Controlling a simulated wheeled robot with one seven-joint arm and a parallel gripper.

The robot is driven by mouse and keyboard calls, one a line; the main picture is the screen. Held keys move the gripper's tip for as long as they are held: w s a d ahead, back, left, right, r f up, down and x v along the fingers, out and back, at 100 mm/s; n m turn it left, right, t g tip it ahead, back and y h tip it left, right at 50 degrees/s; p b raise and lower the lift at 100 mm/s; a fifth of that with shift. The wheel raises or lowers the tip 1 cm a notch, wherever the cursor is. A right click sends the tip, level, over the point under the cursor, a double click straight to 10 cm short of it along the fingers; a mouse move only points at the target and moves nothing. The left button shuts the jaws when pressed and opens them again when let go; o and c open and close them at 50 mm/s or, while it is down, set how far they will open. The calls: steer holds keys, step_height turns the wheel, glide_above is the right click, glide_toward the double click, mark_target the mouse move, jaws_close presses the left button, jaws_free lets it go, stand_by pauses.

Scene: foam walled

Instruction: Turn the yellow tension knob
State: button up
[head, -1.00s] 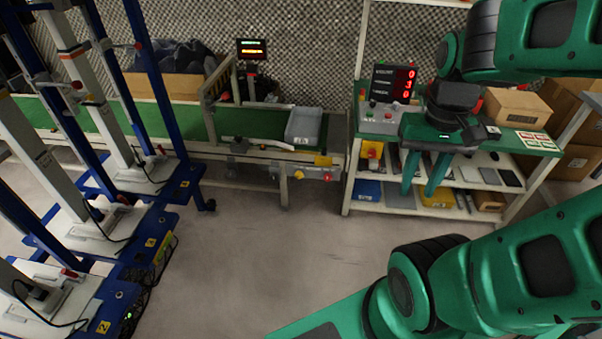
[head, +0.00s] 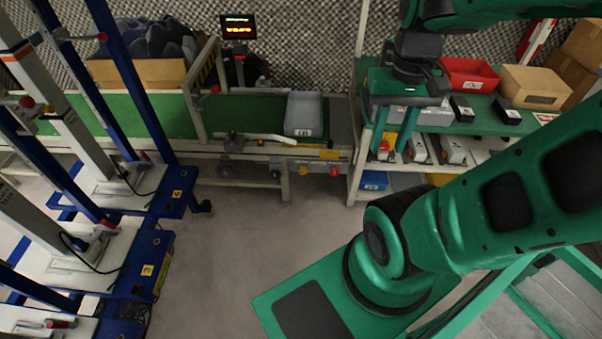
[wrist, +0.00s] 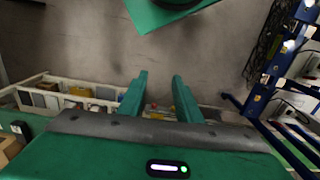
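A small yellow knob (head: 303,170) sits on the front rail of the conveyor (head: 232,147) in the head view, left of a red button (head: 334,171). I take it for the tension knob. My gripper (head: 393,143) is open and empty, its two green fingers pointing down. In the picture it is to the right of the knob, in front of the shelf bench; they are clearly apart. In the wrist view my gripper (wrist: 157,92) has a wide gap between its fingers, with floor behind. I cannot make out the knob there.
A grey bin (head: 303,114) stands on the conveyor's right end. The shelf bench (head: 470,122) to the right carries a red tray (head: 468,74) and a cardboard box (head: 535,86). Blue-framed stands (head: 125,253) fill the left. The floor (head: 240,240) between is clear.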

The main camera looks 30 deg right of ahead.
steer(key=o, duration=0.5)
steer(key=shift+s+r, duration=0.15)
steer(key=shift+s, duration=0.1)
steer(key=n+t+h, duration=0.3)
steer(key=t, duration=0.7)
glide_above(303, 172)
steer(key=s+a, duration=0.2)
steer(key=s, duration=0.1)
step_height(303, 172, down, 44)
steer(key=s+a+f+m+t+h, duration=0.1)
steer(key=s+a+f+m+h, duration=0.15)
steer(key=f, duration=0.45)
steer(key=s+a+f+m+t+h, duration=0.1)
steer(key=s+f+h, duration=0.1)
steer(key=s+f, duration=0.3)
steer(key=x, duration=0.8)
steer(key=a+f+x, duration=0.1)
steer(key=x, duration=0.2)
steer(key=shift+w+d+f, duration=0.2)
steer(key=shift+w+f, duration=0.05)
steer(key=shift+w, duration=0.1)
